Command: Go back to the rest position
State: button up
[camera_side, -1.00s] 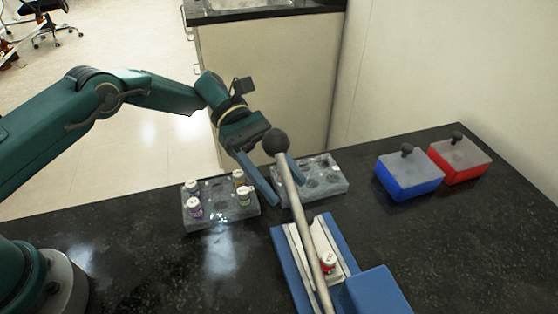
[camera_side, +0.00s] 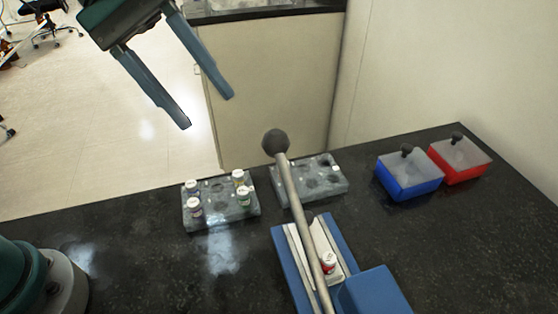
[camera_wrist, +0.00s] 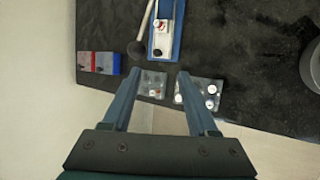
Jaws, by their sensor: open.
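My gripper (camera_side: 209,112) is raised high at the upper left of the side view, above the back edge of the table. Its two long fingers are apart with nothing between them. It also shows in the wrist view (camera_wrist: 155,103), where the open fingers point toward the table far below. The gripper touches nothing.
On the black table (camera_side: 130,265) are a rack (camera_side: 221,214) with several capped vials and a second rack (camera_side: 311,187). A blue device (camera_side: 372,290) with a ball-topped lever (camera_side: 292,190) holds a red vial (camera_side: 328,262). Blue (camera_side: 410,185) and red (camera_side: 464,170) boxes stand right.

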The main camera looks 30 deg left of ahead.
jog(key=s+a+f+m+t+y, duration=0.2)
jog(key=s+a+m+t+y, duration=0.1)
jog(key=s+a, duration=0.4)
jog(key=shift+s+f+m+t+y, duration=0.2)
jog(key=shift+s+m+t+y, duration=0.15)
jog(key=shift+y, duration=0.25)
jog(key=shift+o, duration=0.3)
jog(key=s+a+f+m+y, duration=0.2)
jog(key=a+f+m, duration=0.1)
jog(key=a+f, duration=0.2)
jog(key=shift+s+f+m+t+y, duration=0.15)
jog(key=shift+s+m+t+y, duration=0.2)
jog(key=shift+t+y, duration=0.1)
jog(key=o, duration=0.5)
jog(key=shift+w+a, duration=0.1)
jog(key=shift+w, duration=0.1)
jog(key=shift+o, duration=0.5)
notch_tip(320, 180, up, 9)
jog(key=n+g+h, duration=0.4)
jog(key=n+h, duration=0.1)
jog(key=n, duration=0.3)
send_over(288, 194)
jog(key=s+a, duration=0.1)
jog(key=a, duration=0.3)
jog(key=shift+y, duration=0.25)
jog(key=x, duration=0.9)
jog(key=shift+s+d+f, duration=0.1)
jog(key=shift+d, duration=0.05)
